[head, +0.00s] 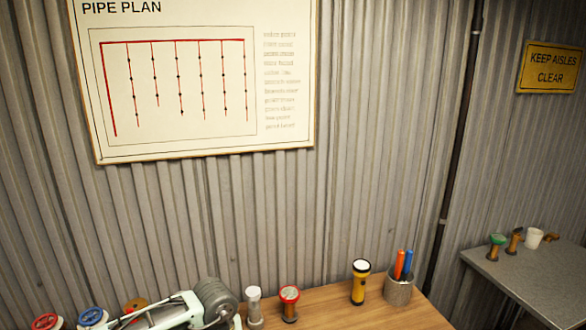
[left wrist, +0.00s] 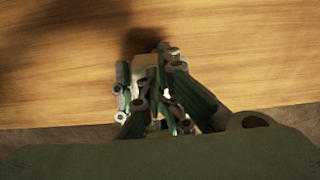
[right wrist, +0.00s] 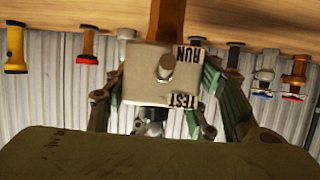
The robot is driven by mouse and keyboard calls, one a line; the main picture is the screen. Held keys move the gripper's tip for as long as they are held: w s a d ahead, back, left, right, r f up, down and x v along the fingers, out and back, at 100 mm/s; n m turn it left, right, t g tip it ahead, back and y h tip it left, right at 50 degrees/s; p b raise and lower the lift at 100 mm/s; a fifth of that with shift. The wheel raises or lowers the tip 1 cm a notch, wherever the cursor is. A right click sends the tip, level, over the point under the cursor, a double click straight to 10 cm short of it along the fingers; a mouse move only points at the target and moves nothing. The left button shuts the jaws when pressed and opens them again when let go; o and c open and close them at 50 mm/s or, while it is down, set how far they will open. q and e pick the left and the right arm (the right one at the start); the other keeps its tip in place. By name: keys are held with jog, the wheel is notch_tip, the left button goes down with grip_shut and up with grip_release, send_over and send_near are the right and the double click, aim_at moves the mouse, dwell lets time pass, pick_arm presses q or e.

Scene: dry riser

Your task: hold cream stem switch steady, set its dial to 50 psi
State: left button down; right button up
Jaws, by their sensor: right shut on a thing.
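The cream switch (right wrist: 150,85) is a pale box with a round knob (right wrist: 168,66) on its face and black labels reading RUN and TEST. A brown stem (right wrist: 168,18) runs from it to the picture's top edge. My right gripper (right wrist: 160,84) is shut on the box, a finger on each side. In the left wrist view my left gripper (left wrist: 150,70) points at the wooden table, fingers apart. A small pale block (left wrist: 146,64) shows at its fingertips; I cannot tell whether they touch it. No pressure scale is readable. Neither gripper's fingers show in the head view.
Blue (head: 93,318) and red (head: 47,321) handwheels stand at left. A grey bench (head: 525,272) is at right.

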pick_arm(q)
jog(key=shift+w+d, duration=0.15)
jog(key=shift+w, duration=0.05)
jog(key=shift+w+r, duration=0.1)
jog(key=shift+r, duration=2.95)
jog(key=shift+a, duration=0.2)
